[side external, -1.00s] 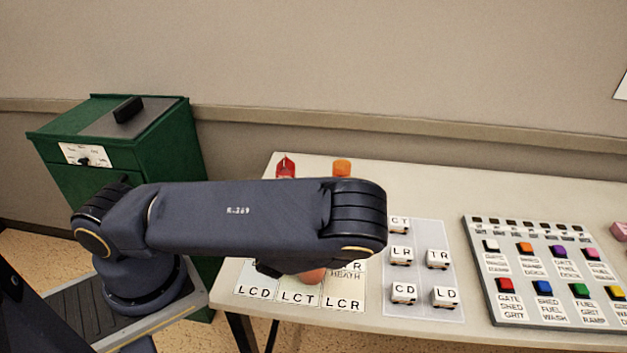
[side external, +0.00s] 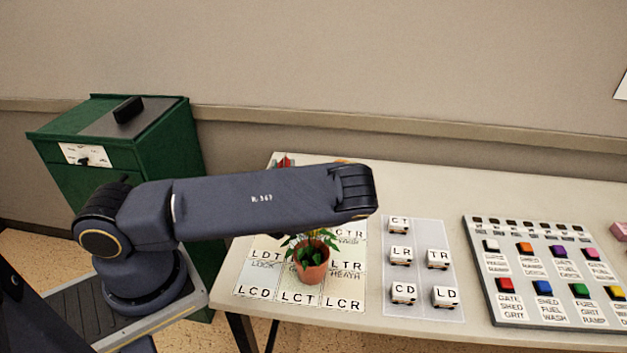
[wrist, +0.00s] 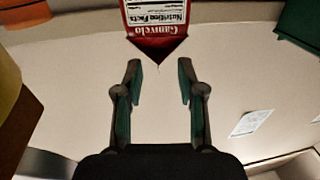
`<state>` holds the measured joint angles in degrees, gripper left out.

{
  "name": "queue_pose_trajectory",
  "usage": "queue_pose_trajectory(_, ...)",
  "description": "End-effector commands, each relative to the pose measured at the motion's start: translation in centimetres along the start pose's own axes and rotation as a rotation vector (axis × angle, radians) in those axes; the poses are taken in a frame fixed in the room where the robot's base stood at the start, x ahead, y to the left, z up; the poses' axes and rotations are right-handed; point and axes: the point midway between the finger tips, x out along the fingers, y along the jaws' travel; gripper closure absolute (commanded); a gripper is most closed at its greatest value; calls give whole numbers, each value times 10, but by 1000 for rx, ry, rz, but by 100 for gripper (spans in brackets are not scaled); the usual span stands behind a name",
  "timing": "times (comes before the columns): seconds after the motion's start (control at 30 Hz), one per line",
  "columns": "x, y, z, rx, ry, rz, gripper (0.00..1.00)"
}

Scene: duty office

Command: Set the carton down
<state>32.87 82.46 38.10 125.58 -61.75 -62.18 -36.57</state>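The red carton (wrist: 157,22) with a white nutrition panel is at the top middle of the wrist view, its pointed end towards my gripper (wrist: 159,72). My gripper's fingers are spread with nothing between them, and the carton is just beyond the tips, seemingly apart from them. In the side view only the top of the carton (side external: 284,161) shows at the table's back left, above my arm. My arm hides its lower part and my gripper there.
A potted plant (side external: 312,265) stands on a lettered sheet (side external: 257,278) at the table's front left. An orange thing (wrist: 18,14) is left of the carton. Lettered blocks (side external: 403,293) and a button panel (side external: 540,316) lie rightward. A green cabinet (side external: 165,125) stands left of the table.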

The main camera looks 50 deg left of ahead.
Motion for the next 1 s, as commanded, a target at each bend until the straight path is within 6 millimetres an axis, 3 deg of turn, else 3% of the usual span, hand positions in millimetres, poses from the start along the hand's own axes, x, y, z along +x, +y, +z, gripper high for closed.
queue_pose_trajectory(0.23,38,1,2,0,2,-1,61)
queue_pose_trajectory(0.53,44,1,2,0,1,-1,61)
queue_pose_trajectory(0.9,44,1,2,0,1,-1,98)
queue_pose_trajectory(1.0,44,1,2,0,0,-1,100)
